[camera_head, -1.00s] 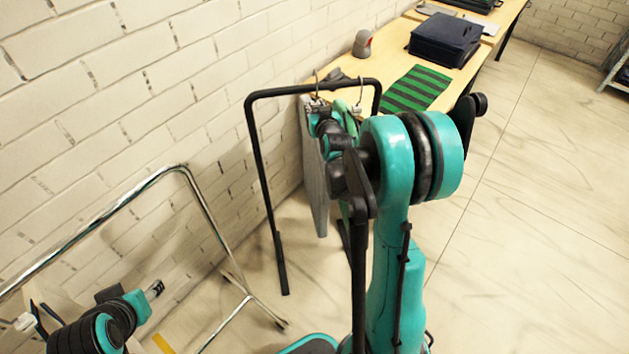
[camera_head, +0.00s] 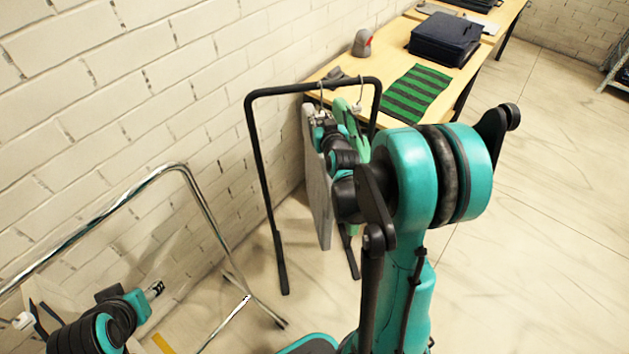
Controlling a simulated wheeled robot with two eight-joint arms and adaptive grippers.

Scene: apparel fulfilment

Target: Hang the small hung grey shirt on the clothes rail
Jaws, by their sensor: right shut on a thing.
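The grey shirt (camera_head: 317,195) hangs upright and edge-on at the black clothes rail (camera_head: 262,160). Its hanger hook (camera_head: 321,92) is at the height of the rail's top bar; I cannot tell whether it rests on the bar. My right gripper (camera_head: 321,119) is shut on the hanger at the top of the shirt. My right arm hides part of the shirt's right side and the rail's right leg. My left gripper (camera_head: 156,289) is at the lower left, away from the shirt; its jaw opening is too small to tell.
A green garment (camera_head: 352,122) hangs on the same rail, close right of the shirt. A chrome rail (camera_head: 120,202) stands at the left by the brick wall. Behind is a table (camera_head: 392,58) with a grey cap (camera_head: 362,43), a green striped cloth (camera_head: 417,92) and dark folded clothes (camera_head: 444,38).

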